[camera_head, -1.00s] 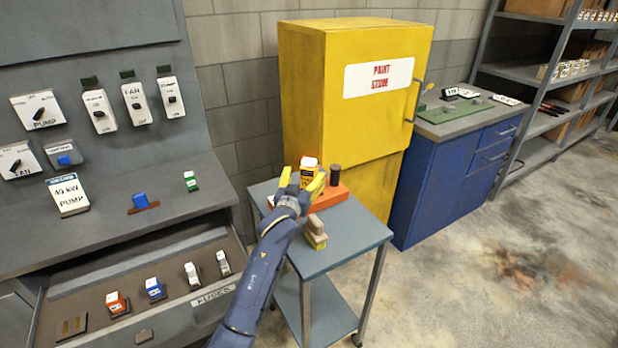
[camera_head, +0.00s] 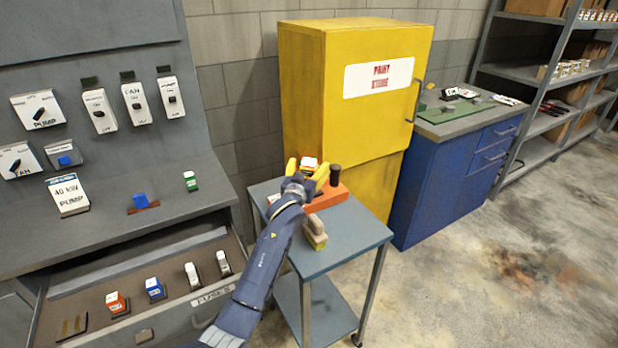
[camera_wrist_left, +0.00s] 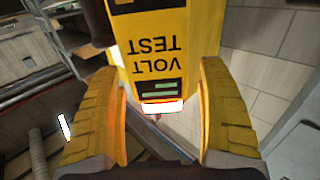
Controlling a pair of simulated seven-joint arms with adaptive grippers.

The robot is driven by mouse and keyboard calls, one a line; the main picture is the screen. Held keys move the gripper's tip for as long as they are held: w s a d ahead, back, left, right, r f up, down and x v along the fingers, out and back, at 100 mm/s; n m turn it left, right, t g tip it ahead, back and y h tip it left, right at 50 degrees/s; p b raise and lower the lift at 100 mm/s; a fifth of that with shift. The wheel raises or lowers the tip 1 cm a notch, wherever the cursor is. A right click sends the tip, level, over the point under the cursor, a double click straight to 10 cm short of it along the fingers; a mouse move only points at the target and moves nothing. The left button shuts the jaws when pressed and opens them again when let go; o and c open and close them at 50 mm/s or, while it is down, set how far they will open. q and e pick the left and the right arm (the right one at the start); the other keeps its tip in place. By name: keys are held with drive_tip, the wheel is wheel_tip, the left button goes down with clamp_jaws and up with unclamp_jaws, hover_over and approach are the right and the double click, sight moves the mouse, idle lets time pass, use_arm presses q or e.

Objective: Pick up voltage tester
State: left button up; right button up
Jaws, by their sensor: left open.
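The voltage tester is yellow with a white top end; in the head view only its top (camera_head: 309,162) shows, above an orange base on the small cart. In the left wrist view the tester (camera_wrist_left: 167,45), lettered VOLT TEST, shows upside down between the two yellow fingers. My left gripper (camera_head: 308,172) is open around the tester; it also shows in the left wrist view (camera_wrist_left: 165,110), with a gap beside the tester at each finger. Most of the tester is hidden by the gripper in the head view. My right gripper is not in view.
The orange base (camera_head: 328,198) carries a dark upright cylinder (camera_head: 335,175). A wooden-handled block (camera_head: 315,232) stands near it on the grey-blue cart (camera_head: 350,235). A yellow paint cabinet (camera_head: 345,110) is close behind. An open fuse drawer (camera_head: 130,270) lies to the left.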

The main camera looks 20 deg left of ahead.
use_arm(q)
drive_tip(key=c, duration=1.5)
drive_tip(key=shift+c, duration=0.6)
drive_tip(key=shift+r, duration=0.15)
